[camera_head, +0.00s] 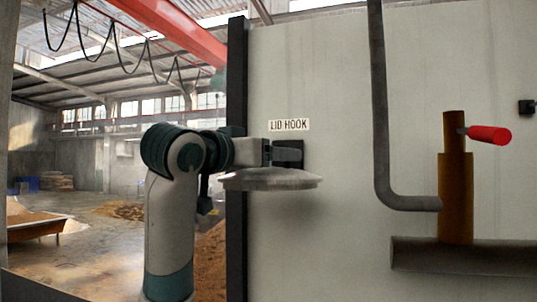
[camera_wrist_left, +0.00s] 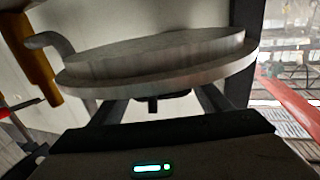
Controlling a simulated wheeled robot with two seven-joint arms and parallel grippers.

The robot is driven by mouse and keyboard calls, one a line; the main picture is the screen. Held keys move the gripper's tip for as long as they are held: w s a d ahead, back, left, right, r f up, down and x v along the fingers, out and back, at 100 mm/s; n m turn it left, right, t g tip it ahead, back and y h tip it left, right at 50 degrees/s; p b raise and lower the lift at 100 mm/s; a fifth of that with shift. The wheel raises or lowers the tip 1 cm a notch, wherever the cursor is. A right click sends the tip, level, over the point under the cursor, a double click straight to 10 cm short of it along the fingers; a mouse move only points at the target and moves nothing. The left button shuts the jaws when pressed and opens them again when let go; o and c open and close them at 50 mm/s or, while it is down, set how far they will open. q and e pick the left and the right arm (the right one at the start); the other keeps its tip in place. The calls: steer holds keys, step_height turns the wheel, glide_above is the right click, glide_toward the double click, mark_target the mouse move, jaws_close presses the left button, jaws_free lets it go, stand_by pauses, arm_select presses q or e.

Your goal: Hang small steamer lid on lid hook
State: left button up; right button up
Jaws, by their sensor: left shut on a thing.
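The small steamer lid (camera_head: 270,181) is a round grey metal disc, held roughly level in front of the pale wall panel. My left gripper (camera_head: 284,152) is at the lid's top, just below the LID HOOK label (camera_head: 289,125). In the left wrist view the lid (camera_wrist_left: 160,62) fills the upper middle, and my left gripper (camera_wrist_left: 153,100) is shut on it, at a small dark part on the lid. The hook itself cannot be made out clearly; a dark block behind the gripper may be part of it. My right gripper is in neither view.
A grey pipe (camera_head: 379,110) runs down the panel right of the lid. A brass valve (camera_head: 455,190) with a red handle (camera_head: 489,135) stands on a thick horizontal pipe (camera_head: 465,257). A dark post (camera_head: 236,80) edges the panel at left.

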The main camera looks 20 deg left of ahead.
arm_select(q)
steer(key=shift+w+f, duration=0.1)
steer(key=shift+f, duration=0.15)
stand_by(0.6)
steer(key=o, duration=1.5)
steer(key=shift+f+b, duration=0.1)
steer(key=shift+b, duration=0.2)
steer(key=shift+s+a, duration=0.1)
steer(key=shift+s, duration=0.35)
steer(key=shift+b+v, duration=4.6)
steer(key=shift+v, duration=3.7)
